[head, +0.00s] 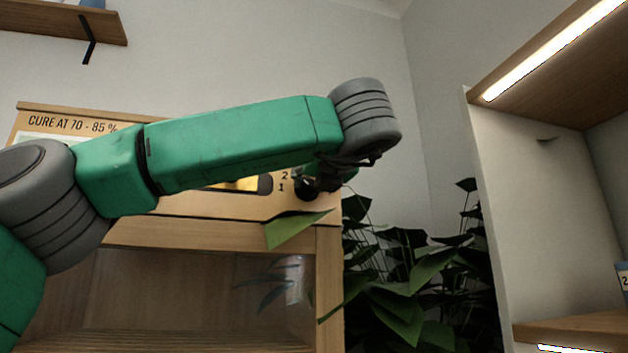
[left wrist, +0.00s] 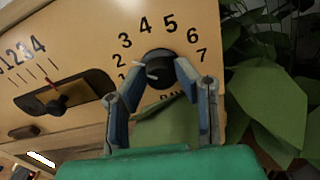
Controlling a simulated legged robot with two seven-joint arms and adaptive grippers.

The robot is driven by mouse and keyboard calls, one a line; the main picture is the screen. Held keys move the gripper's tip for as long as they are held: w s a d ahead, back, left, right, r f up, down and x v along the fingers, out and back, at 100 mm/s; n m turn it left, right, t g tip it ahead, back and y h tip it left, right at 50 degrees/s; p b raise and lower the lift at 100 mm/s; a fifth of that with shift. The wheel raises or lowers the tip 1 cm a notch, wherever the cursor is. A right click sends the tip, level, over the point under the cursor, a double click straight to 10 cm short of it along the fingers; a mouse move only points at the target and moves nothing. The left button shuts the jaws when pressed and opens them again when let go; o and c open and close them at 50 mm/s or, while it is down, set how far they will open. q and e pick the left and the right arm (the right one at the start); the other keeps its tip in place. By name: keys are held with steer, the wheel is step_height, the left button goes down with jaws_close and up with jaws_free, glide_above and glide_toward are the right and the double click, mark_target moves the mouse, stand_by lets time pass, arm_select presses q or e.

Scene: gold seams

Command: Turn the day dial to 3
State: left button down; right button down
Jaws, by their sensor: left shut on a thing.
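The day dial (left wrist: 160,68) is a round black knob on a light wooden panel in the left wrist view, with numbers 1 to 7 arched around it. A pale mark on its left side points roughly towards 2, though the fingers make it hard to read exactly. My left gripper (left wrist: 159,72) has its two blue-grey fingers on either side of the knob, shut on it. In the head view the left gripper (head: 310,184) is small and dark at the panel's right end, partly hidden by my arm. My right gripper is in neither view.
A slot with a black slider knob (left wrist: 57,105) and a numbered scale lies left of the dial. A green leaf (left wrist: 168,124) hangs below the dial. A leafy plant (head: 410,280) stands right of the cabinet (head: 328,270); a lit shelf unit (head: 495,200) is further right.

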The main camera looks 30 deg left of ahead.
arm_select(q)
steer(key=m, duration=0.4)
steer(key=shift+w+a+f+p, duration=0.1)
steer(key=shift+w+f+p, duration=0.1)
steer(key=shift+p, duration=0.15)
steer(key=c, duration=1.6)
jaws_free()
steer(key=o, duration=0.4)
steer(key=shift+w+a+f, duration=0.1)
steer(key=shift+w, duration=0.05)
steer(key=shift+w+a, duration=0.1)
steer(key=shift+w, duration=0.05)
steer(key=shift+s, duration=0.25)
steer(key=v, duration=1.1)
steer(key=shift+s+d, duration=0.25)
steer(key=shift+d, duration=0.05)
